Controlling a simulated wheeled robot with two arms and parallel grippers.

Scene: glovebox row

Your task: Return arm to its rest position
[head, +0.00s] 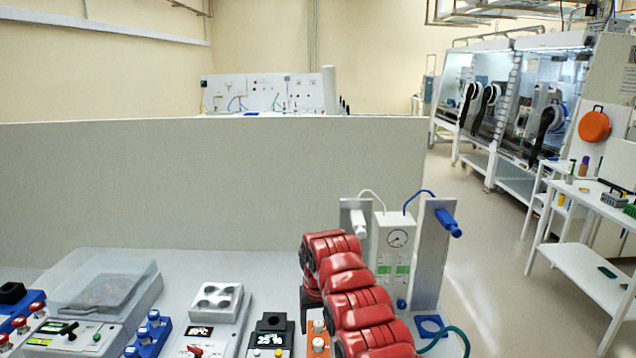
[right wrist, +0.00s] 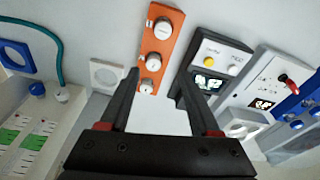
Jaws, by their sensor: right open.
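My right arm (head: 345,285), red and segmented, rises from the bottom of the head view and bends over the bench beside the gas panel. Its dark gripper (head: 307,312) points down and is partly hidden behind the arm. In the right wrist view the two black fingers of my right gripper (right wrist: 159,73) stand apart with nothing held between them. Past the fingertips lies an orange strip with white knobs (right wrist: 163,46), and a black-and-white device with a yellow button (right wrist: 209,61) is to its right. My left arm and gripper are out of view.
A white gas panel (head: 392,250) with a gauge and blue and white hoses stands right of the arm. Left on the bench are a hotplate-like unit (head: 215,302), a blue knob strip (head: 150,335) and a clear-lidded box (head: 105,280). A grey partition (head: 200,190) stands behind.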

